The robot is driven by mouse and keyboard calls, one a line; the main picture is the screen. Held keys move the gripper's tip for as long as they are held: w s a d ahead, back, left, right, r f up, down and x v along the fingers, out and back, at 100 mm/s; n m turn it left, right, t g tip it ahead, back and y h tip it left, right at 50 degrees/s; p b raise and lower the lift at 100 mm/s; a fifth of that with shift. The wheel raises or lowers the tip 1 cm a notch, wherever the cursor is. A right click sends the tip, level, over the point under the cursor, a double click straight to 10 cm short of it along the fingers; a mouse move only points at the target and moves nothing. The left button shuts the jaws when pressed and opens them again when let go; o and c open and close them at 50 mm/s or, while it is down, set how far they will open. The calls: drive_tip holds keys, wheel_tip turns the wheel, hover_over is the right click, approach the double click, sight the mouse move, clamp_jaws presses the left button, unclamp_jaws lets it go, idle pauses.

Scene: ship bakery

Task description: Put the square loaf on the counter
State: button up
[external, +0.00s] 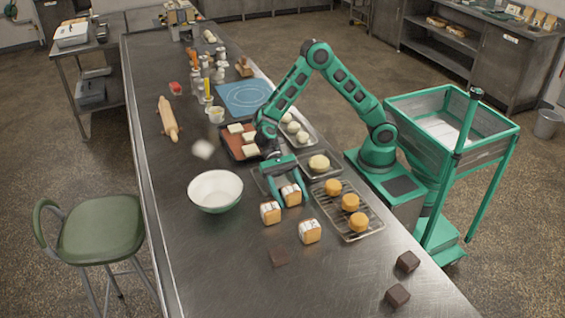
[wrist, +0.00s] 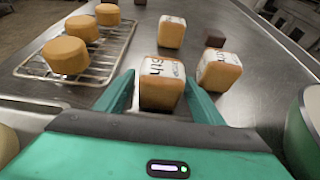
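Several squarish loaves with printed white tops and orange-brown sides stand on the steel counter (external: 185,240). One loaf (external: 291,195) is between the fingers of my gripper (external: 289,198); it also shows in the wrist view (wrist: 161,84). In the wrist view a thin gap shows at its left side, so my gripper (wrist: 160,80) looks open around it. Two similar loaves stand close by: one at the left (external: 270,212) and one nearer the camera (external: 310,231). Whether the loaf between the fingers touches the counter is hard to tell.
A wire rack (external: 338,216) with round orange cakes lies right of my gripper. A white bowl (external: 215,191) stands left. A reddish tray (external: 232,142) holds pale square pieces. A blurred pale piece (external: 203,149) is above the bowl in the picture. Dark cubes (external: 279,256) lie in front.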

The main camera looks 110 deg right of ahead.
drive_tip(key=shift+o, duration=0.5)
drive_tip(key=v, duration=1.2)
drive_tip(key=shift+d, duration=0.1)
